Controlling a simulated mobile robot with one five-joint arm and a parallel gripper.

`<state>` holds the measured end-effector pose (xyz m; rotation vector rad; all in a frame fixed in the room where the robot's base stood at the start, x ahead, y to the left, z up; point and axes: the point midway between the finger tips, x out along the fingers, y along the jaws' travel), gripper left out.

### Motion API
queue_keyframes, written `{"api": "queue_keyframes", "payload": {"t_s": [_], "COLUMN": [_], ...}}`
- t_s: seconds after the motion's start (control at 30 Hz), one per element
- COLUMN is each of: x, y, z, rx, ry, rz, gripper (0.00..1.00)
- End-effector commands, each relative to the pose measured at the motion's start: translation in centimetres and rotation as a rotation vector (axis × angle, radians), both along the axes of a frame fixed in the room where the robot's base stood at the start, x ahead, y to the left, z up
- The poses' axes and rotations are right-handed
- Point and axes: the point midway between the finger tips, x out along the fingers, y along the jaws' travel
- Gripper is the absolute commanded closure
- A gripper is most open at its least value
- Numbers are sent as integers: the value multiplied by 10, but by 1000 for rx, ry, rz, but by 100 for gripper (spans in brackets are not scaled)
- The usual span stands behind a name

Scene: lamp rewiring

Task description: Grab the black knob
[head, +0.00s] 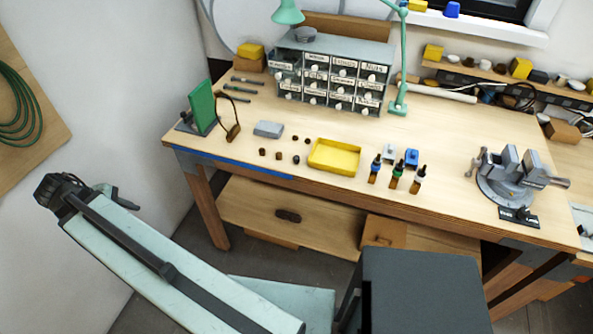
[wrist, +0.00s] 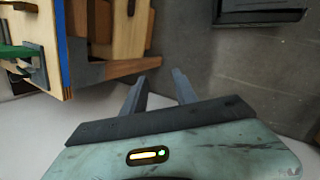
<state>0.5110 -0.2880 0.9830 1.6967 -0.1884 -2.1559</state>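The black knob (head: 296,159) looks like the small dark piece on the workbench, left of the yellow tray (head: 334,155), among several small brown knobs (head: 279,155). It is small in the head view and I do not make it out in the wrist view. My gripper (wrist: 160,77) shows in the wrist view with its two grey fingers apart and nothing between them. It is off the bench, over the floor side, well away from the knob. In the head view my arm reaches to the lower left, beside the bench.
On the bench (head: 430,128) stand a grey block (head: 268,129), a green board (head: 202,108), several dropper bottles (head: 418,180), a drawer cabinet (head: 330,80) and a vise (head: 507,178). The bench edge with blue tape (wrist: 62,45) is at the left of the wrist view.

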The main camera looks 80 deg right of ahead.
Motion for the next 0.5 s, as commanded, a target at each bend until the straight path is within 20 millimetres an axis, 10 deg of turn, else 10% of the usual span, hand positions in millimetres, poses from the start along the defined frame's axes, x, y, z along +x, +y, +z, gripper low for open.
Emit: {"api": "queue_keyframes", "payload": {"t_s": [0.1, 0.2, 0.33, 0.5], "x": [-96, -189, -291, -355], "y": [-137, -216, -270, -292], "z": [-31, -28, -15, 0], "rx": [-109, -125, -71, 2], "ry": [257, 504, 765, 931], "rz": [24, 38, 36, 30], "gripper": [66, 66, 66, 66]}}
